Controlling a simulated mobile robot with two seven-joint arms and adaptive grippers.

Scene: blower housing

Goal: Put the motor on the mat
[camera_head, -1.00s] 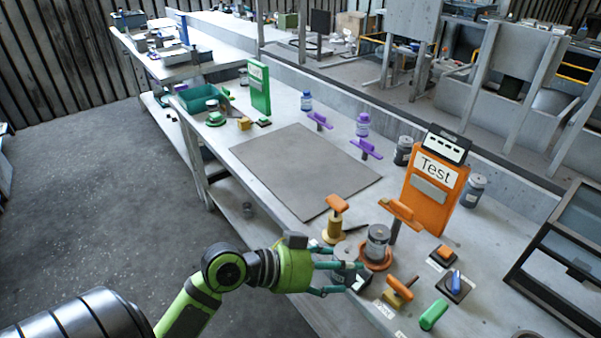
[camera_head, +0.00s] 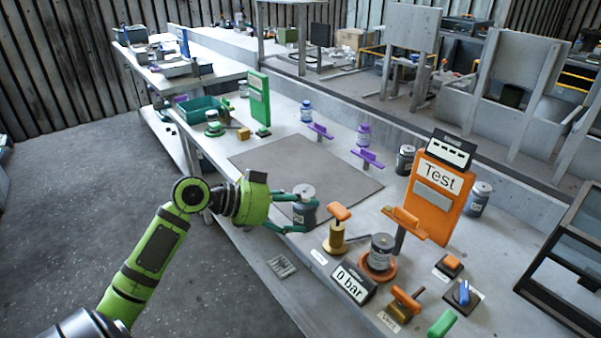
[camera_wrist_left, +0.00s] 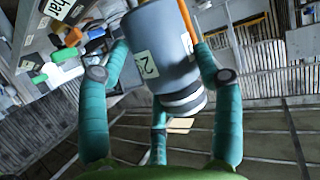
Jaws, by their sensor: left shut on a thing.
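The motor (camera_head: 304,207) is a grey cylinder with a lighter top and a small label. My left gripper (camera_head: 290,212) is shut on its side and holds it upright in the head view. In the left wrist view the motor (camera_wrist_left: 160,50) fills the space between the teal fingers, its label partly cut off. The mat (camera_head: 335,175) is a flat grey rectangle on the bench. The motor overlaps the mat's near edge in the head view; the gap beneath it cannot be judged. My right gripper is not in view.
A similar cylinder (camera_head: 382,249) stands on an orange base beside the orange Test panel (camera_head: 435,195). An orange-handled yellow device (camera_head: 337,232) and a "0 bar" display (camera_head: 352,282) stand right of the motor. Purple-handled posts (camera_head: 366,158) line the mat's far side. The mat's visible surface is clear.

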